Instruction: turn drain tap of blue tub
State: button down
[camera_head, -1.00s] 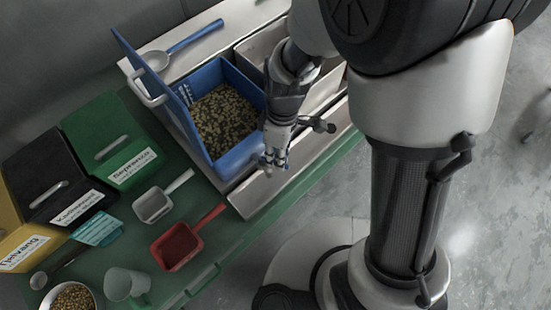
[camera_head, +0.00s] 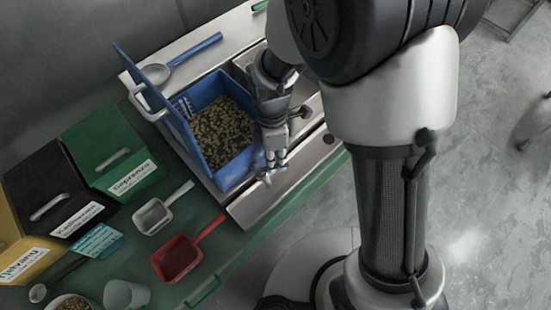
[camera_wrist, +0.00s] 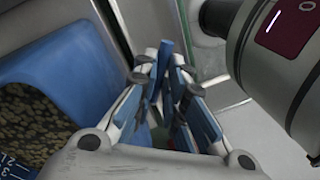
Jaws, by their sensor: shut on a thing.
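The blue tub (camera_head: 236,172) sits in the steel counter unit, its blue lid (camera_head: 160,100) raised at the left and beans (camera_head: 222,130) inside. Its blue wall also shows at the left of the wrist view (camera_wrist: 70,75). My gripper (camera_head: 272,166) is low at the tub's front right corner, outside the wall. In the wrist view my gripper (camera_wrist: 165,78) has its fingers closed around a narrow blue piece, which looks like the drain tap handle (camera_wrist: 165,50). The fingers hide most of the tap, so its turn angle cannot be told.
A metal scoop with a blue handle (camera_head: 185,58) lies behind the tub. A white scoop (camera_head: 155,215), a red scoop (camera_head: 178,257) and a green bin (camera_head: 100,140) are at the left. Open floor (camera_head: 495,220) lies to the right.

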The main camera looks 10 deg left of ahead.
dwell(0.3)
jog(key=c, duration=1.7)
grip_release()
jog(key=shift+o, duration=0.2)
jog(key=shift+r, duration=0.15)
notch_tip(320, 180, up, 12)
jog(key=w, duration=0.2)
jog(key=shift+a+f, duration=0.2)
jog(key=shift+a, duration=0.2)
jog(key=shift+w, duration=0.1)
